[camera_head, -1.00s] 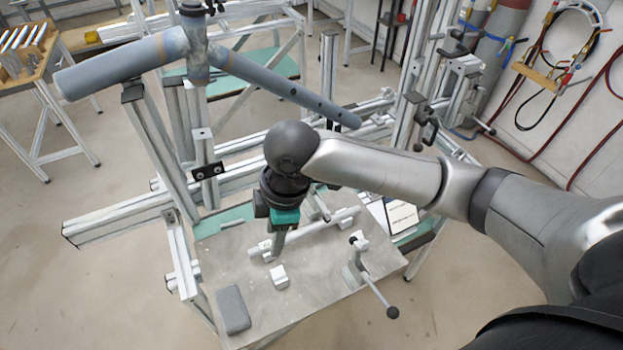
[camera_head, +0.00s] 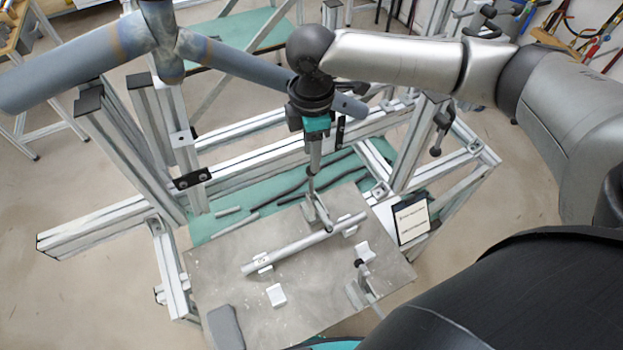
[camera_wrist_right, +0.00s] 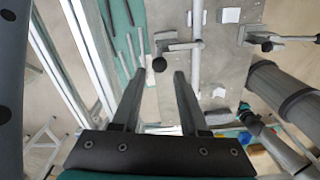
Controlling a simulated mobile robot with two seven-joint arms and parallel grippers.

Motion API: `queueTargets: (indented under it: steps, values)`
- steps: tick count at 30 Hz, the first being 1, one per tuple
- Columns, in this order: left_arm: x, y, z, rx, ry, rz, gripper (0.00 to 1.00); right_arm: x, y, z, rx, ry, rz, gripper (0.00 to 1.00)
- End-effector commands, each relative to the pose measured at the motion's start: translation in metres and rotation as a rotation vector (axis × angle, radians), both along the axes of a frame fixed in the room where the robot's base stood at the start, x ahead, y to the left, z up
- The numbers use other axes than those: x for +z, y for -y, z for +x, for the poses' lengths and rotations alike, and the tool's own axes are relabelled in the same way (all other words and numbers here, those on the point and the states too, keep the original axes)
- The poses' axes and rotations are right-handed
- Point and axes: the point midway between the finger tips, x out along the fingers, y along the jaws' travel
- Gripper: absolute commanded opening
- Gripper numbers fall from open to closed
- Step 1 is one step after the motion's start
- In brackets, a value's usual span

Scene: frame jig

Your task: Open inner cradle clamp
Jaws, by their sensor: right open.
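A pale tube (camera_head: 300,246) lies across small blocks on the grey plate (camera_head: 225,268). The inner clamp (camera_head: 322,214) stands at the tube's far side, its thin handle rising to a dark knob. My right gripper (camera_head: 314,160) is right above this clamp, pointing down. In the right wrist view, the open gripper (camera_wrist_right: 157,76) shows both fingers apart, with the clamp's black knob (camera_wrist_right: 159,64) seen in the gap between the tips. Nothing is held. I cannot tell whether the fingers reach down around the knob. The outer clamp (camera_head: 360,290) stands at the plate's near right. My left gripper is not in view.
A thick grey-blue tube frame (camera_head: 75,70) stands high on metal posts at the left. Loose rods (camera_head: 235,222) lie on the green shelf (camera_head: 215,232). White blocks (camera_head: 277,295), a dark grey pad (camera_head: 224,327) and a label board (camera_head: 411,218) are near the tube.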

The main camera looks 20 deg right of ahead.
Motion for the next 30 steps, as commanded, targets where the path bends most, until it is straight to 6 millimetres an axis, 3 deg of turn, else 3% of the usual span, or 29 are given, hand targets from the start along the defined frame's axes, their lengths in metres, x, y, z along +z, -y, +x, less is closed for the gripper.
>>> queueTargets:
  steps: [6, 15, 21, 30]
  values:
    - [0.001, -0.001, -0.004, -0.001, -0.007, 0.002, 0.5, -0.05, 0.0, -0.001, 0.001, -0.003, -0.001, 0.43]
    - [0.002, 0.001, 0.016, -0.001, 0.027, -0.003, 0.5, -0.103, -0.001, -0.001, 0.002, -0.001, 0.0, 0.43]
    - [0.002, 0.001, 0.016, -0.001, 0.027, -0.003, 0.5, -0.116, -0.001, 0.0, 0.001, 0.001, 0.001, 0.43]
    - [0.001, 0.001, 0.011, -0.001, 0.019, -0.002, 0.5, -0.118, -0.001, 0.0, 0.002, 0.001, 0.001, 0.42]
